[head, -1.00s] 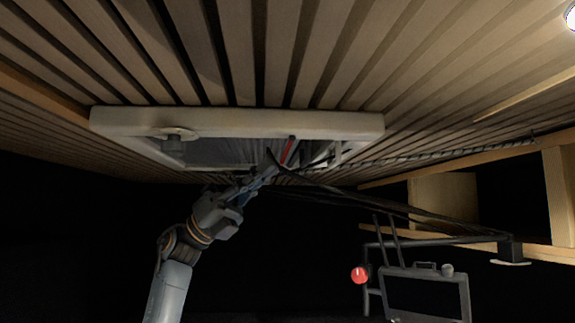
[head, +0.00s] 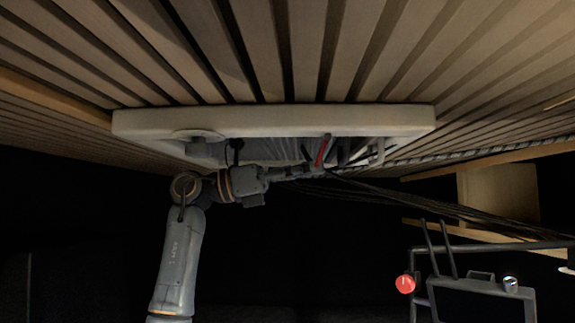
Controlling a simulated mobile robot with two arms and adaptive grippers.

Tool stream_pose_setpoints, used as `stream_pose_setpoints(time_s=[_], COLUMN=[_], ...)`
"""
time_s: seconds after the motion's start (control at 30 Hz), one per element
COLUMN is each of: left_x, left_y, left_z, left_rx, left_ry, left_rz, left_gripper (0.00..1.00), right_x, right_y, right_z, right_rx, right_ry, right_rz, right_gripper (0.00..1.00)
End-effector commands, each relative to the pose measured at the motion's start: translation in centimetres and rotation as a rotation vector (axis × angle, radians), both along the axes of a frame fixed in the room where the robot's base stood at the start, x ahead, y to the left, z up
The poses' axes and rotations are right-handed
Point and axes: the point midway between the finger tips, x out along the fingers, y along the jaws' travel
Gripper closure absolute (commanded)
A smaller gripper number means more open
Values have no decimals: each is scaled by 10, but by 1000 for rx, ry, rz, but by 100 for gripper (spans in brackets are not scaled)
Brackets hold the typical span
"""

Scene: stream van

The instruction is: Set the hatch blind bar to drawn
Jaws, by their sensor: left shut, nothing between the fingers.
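The hatch frame (head: 270,118) is a pale rim set in the slatted ceiling. Inside its opening, right of the middle, is a red bar (head: 321,150), probably the blind bar, with dark parts beside it. My left gripper (head: 312,168) reaches in from the left, just under the opening, with its fingertips at or very near the lower end of the red bar. It is shut with nothing held; whether it touches the bar cannot be told. The blind itself is hard to make out. My right gripper is not in view.
A white knob-like fitting (head: 199,136) sits at the left of the hatch frame. Dark cables (head: 400,203) run to the right below the hatch. At lower right are a red knob (head: 405,284) and a dark screen (head: 481,303) on a tubular frame.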

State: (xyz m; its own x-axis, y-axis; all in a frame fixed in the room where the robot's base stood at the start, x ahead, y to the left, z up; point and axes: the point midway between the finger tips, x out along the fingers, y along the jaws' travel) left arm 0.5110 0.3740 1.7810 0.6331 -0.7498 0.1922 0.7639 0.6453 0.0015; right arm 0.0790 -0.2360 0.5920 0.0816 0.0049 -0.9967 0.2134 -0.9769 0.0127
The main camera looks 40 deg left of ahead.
Motion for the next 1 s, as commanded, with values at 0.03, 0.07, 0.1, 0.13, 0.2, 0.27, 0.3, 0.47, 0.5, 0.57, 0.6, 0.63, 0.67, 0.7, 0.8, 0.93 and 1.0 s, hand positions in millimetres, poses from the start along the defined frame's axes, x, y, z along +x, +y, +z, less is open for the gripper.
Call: stream_pose_setpoints(time_s=[0.03,0.07,0.1,0.13,0.2,0.27,0.3,0.47,0.5,0.57,0.6,0.63,0.67,0.7,0.8,0.93,1.0], left_x=[5,8,11,13,17,19,19,20,20,20,20,20,21,24,35,48,51], left_y=[-7,-10,-14,-16,-20,-23,-23,-24,-24,-24,-24,-24,-25,-28,-42,-57,-61], left_z=[4,6,6,7,7,7,7,6,6,6,6,6,6,6,6,6,6], left_rx=[0,0,0,0,0,-1,-1,-1,-1,-2,-2,-2,-1,-2,-1,-2,-1], left_ry=[2,0,0,0,0,0,0,-1,-1,-1,-1,-1,0,-1,1,0,0], left_rz=[-4,-3,-2,-2,-2,-2,-1,-1,-1,-1,-1,-1,-1,-2,-3,-3,-3], left_gripper=[100,100,100,100,100,100,100,100,100,100,100,100,100,100,100,100,100], right_x=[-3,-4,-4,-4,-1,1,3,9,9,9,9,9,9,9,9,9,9], right_y=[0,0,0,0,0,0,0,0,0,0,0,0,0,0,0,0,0], right_z=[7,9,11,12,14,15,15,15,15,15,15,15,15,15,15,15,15], right_rx=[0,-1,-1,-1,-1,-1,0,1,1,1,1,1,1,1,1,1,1], right_ry=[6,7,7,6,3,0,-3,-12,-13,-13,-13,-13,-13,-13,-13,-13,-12], right_rz=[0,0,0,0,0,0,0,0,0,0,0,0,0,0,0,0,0], right_gripper=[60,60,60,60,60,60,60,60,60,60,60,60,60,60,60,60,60])
